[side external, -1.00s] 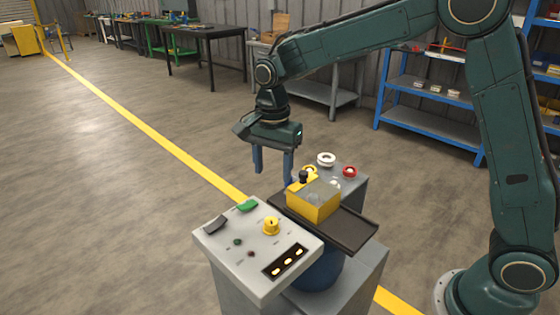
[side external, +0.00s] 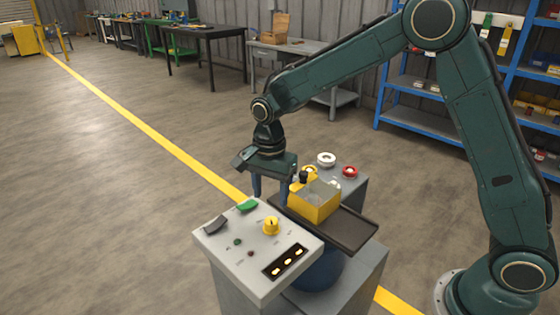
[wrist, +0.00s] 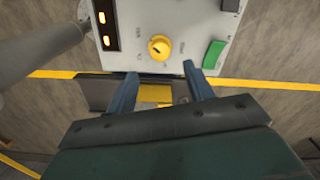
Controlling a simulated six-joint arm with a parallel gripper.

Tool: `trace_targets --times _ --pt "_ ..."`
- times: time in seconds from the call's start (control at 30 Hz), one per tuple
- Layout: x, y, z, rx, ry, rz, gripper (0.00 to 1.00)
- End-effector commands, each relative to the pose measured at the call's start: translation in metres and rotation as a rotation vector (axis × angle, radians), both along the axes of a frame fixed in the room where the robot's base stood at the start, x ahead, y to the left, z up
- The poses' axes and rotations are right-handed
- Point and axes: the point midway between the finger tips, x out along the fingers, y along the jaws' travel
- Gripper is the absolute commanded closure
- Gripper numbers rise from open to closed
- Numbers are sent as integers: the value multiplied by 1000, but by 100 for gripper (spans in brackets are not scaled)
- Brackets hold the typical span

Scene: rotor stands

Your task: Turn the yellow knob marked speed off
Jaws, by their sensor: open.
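The yellow knob (side external: 271,226) stands on the sloped top of a light grey control panel (side external: 225,250). In the wrist view the knob (wrist: 159,47) is beyond my fingertips, roughly centred between them, with a dark pointer mark on it. Small labels around it are too small to read. My gripper (side external: 271,195) is open and empty, just behind the panel's far edge and apart from the knob. Both blue fingers show in the wrist view (wrist: 155,75). The fingertips are partly hidden behind the panel in the side view.
The panel also has a green rocker (side external: 247,205), a dark rocker (side external: 215,224), small lamps and a black strip with lit yellow lights (side external: 285,263). A yellow box (side external: 315,204) on a dark tray (side external: 352,232) stands close right of my gripper. White (side external: 326,159) and red (side external: 350,171) rings lie behind it.

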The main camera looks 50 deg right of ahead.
Motion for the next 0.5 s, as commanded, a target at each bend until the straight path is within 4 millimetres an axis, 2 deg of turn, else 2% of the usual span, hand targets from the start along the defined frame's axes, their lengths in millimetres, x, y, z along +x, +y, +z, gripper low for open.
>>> trace_targets --times 0.3,0.5 --pt "-1 0 -49 0 3 0 48" --pt "0 0 -68 0 2 0 48"
